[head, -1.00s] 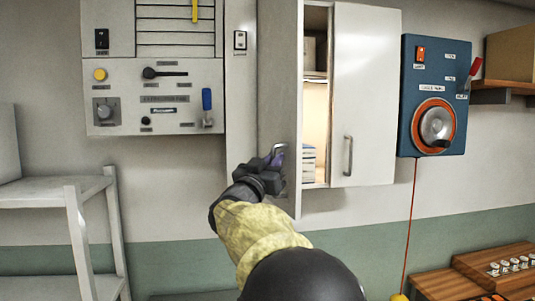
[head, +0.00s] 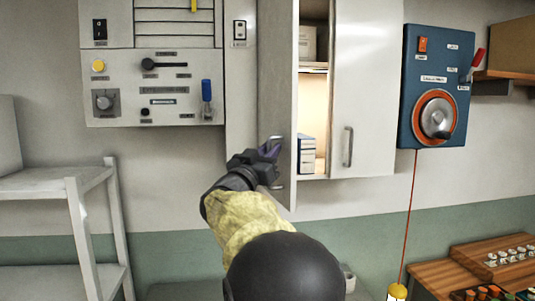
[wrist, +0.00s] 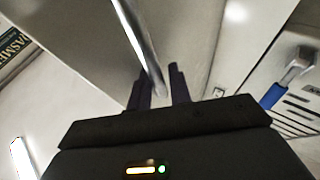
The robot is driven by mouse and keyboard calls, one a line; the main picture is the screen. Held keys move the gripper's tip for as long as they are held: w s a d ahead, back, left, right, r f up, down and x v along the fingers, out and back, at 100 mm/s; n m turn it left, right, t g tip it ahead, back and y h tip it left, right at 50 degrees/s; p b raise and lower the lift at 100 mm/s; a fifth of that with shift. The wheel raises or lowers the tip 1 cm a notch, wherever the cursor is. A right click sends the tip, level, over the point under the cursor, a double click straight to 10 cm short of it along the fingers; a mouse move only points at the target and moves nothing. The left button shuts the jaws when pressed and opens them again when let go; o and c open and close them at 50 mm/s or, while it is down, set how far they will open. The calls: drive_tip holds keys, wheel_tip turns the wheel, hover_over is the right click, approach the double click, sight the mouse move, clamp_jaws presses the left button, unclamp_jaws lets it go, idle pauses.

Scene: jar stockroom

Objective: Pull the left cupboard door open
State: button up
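The left cupboard door (head: 276,100) stands partly open, swung out toward me from its left side. Its pale bar handle (head: 277,186) is on the outer face, low down, and partly hidden by my gripper. My gripper (head: 270,155) is at this handle. In the wrist view the handle (wrist: 134,35) runs down between the two dark fingers of my gripper (wrist: 160,85), which look closed around it. The cupboard (head: 314,179) shows a lit inside with a box (head: 307,43) on the shelf and a stack (head: 307,155) below.
The right cupboard door (head: 365,90) is closed. A blue panel with a round dial (head: 408,120) hangs to the right, a grey switch panel (head: 140,115) to the left. A white shelf rack (head: 75,215) stands at the left. Wooden racks (head: 440,272) are low right.

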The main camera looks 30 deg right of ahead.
drive_tip(key=b+v, duration=0.7)
drive_tip(key=v, duration=1)
drive_tip(key=shift+s, duration=0.2)
drive_tip(key=shift+a, duration=0.1)
